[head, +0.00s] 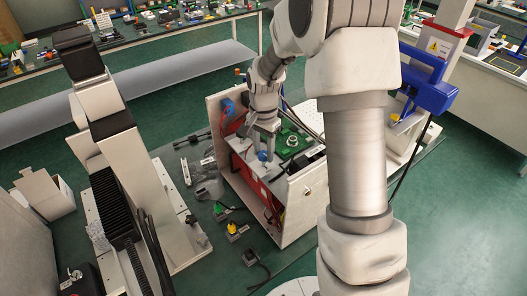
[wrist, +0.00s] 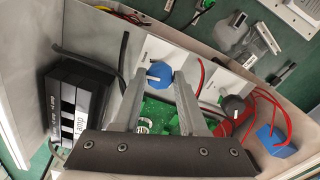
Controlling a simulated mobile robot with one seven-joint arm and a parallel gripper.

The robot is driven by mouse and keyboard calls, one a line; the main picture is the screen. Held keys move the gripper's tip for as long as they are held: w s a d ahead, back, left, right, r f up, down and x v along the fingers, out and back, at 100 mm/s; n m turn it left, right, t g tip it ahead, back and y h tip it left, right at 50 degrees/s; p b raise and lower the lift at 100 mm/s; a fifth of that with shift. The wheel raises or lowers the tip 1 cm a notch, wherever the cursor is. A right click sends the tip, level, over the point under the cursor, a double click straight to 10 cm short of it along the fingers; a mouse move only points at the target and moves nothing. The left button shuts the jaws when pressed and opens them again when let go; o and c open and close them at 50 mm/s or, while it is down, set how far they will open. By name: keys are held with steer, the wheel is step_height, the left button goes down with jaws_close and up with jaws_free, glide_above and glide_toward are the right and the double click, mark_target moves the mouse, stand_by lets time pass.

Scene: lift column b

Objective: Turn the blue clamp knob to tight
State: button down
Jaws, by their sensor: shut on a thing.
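The blue clamp knob (wrist: 159,73) sits on a light panel of an open equipment box, with a white mark on its face. It also shows in the head view (head: 263,156), just below my gripper (head: 262,143). In the wrist view my gripper (wrist: 159,74) has one finger on each side of the knob, shut on it. The panel has small printed marks beside the knob, too small to read. The knob's far side and the finger contact are partly hidden.
A dark knob (wrist: 233,106) with red wires stands right of the blue one. A blue block (wrist: 275,141) and a black module (wrist: 78,108) flank the panel. A green circuit board (head: 291,141) lies inside the box (head: 298,205). Loose parts lie on the left.

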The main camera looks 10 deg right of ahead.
mark_target(263, 154)
steer(key=n+b, duration=0.1)
steer(key=n, duration=0.5)
steer(key=shift+b, duration=0.4)
steer(key=n, duration=0.5)
steer(key=shift+n+b, duration=0.35)
steer(key=shift+n, duration=0.05)
steer(key=n, duration=0.6)
steer(key=n+p, duration=0.1)
steer(key=n, duration=0.5)
steer(key=shift+c, duration=2.2)
jaws_free()
step_height(263, 154, up, 18)
steer(key=shift+f, duration=0.25)
